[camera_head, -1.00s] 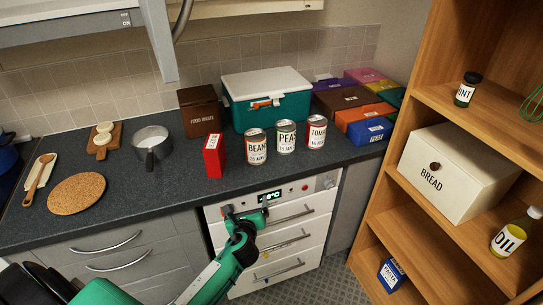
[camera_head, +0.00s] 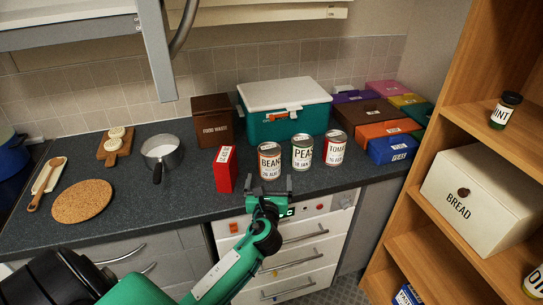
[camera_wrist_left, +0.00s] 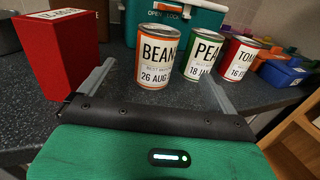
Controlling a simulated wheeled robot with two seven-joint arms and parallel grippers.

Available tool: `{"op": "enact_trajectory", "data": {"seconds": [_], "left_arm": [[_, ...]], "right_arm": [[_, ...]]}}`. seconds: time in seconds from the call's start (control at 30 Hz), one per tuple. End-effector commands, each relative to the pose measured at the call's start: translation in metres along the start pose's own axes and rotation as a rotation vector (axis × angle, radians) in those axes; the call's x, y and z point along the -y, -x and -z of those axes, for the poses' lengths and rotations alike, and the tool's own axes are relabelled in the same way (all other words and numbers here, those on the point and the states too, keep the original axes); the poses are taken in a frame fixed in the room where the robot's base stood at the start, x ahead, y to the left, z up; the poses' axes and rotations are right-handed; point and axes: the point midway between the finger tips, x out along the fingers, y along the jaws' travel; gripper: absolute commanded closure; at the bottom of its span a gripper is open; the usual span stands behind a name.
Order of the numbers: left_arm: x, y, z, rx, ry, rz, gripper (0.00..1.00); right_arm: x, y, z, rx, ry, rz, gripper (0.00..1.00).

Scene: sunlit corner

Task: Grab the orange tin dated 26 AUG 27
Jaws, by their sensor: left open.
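The orange-banded BEANS tin (camera_head: 270,160) stands upright near the front edge of the counter. In the left wrist view the BEANS tin (camera_wrist_left: 156,56) reads "26 AUG", with the rest of the date cut off at its curve. A green PEAS tin (camera_head: 302,152) and a red tin marked "TOM" (camera_head: 335,148) stand to its right, also in the left wrist view as the PEAS tin (camera_wrist_left: 203,55) and the red tin (camera_wrist_left: 240,60). My left gripper (camera_head: 268,187) is open and empty at the counter edge, just in front of the BEANS tin, not touching it. My right gripper is not in view.
A red box (camera_head: 225,169) stands close to the left of the BEANS tin. A teal cool box (camera_head: 285,120) and a brown food waste box (camera_head: 212,122) are behind. A pan (camera_head: 160,153) is further left. A wooden shelf unit (camera_head: 435,255) is at right.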

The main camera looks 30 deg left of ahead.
Motion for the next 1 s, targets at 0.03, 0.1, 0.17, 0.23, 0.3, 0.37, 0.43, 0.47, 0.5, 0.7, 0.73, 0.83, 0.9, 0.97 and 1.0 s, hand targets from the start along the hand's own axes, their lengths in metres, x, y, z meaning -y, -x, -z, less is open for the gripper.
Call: {"op": "enact_trajectory", "data": {"seconds": [0.03, 0.1, 0.17, 0.23, 0.3, 0.37, 0.43, 0.47, 0.5, 0.7, 0.73, 0.83, 0.9, 0.97, 1.0], "left_arm": [[0.000, -0.001, -0.001, 0.002, -0.002, -0.001, 0.05], [0.000, -0.006, -0.002, 0.003, -0.003, -0.002, 0.05], [0.000, -0.015, -0.003, 0.004, -0.004, -0.001, 0.05], [0.000, -0.029, -0.004, 0.004, -0.004, -0.002, 0.05], [0.000, -0.043, -0.004, 0.004, -0.004, -0.002, 0.05], [-0.001, -0.056, -0.004, 0.004, -0.004, -0.003, 0.05], [-0.001, -0.067, -0.003, 0.003, -0.003, -0.002, 0.05], [-0.001, -0.072, -0.003, 0.004, -0.003, -0.002, 0.05], [-0.001, -0.076, -0.002, 0.003, -0.003, -0.002, 0.05], [-0.001, -0.089, -0.003, 0.003, -0.003, 0.000, 0.05], [-0.002, -0.091, -0.003, 0.003, -0.003, -0.001, 0.05], [-0.004, -0.103, -0.006, 0.003, -0.003, -0.002, 0.05], [-0.006, -0.114, -0.006, 0.002, -0.002, -0.002, 0.05], [-0.006, -0.122, -0.005, 0.002, -0.001, -0.001, 0.05], [-0.006, -0.127, -0.004, 0.001, -0.001, -0.002, 0.05]], "right_arm": [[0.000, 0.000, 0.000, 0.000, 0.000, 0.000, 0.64], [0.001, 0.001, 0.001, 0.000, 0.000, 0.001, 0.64], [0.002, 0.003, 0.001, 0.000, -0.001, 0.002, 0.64], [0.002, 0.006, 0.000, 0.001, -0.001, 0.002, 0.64], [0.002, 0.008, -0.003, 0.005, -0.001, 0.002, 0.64], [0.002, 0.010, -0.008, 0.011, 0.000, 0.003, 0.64], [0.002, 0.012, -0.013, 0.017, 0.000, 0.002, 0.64], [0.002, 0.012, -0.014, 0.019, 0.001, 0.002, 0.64], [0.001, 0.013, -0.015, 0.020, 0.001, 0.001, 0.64], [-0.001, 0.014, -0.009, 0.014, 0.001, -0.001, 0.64], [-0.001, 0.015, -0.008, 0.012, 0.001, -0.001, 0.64], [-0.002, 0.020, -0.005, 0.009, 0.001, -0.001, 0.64], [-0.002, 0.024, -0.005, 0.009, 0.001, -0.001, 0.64], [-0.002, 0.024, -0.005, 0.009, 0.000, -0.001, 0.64], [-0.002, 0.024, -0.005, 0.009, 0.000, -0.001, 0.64]]}}
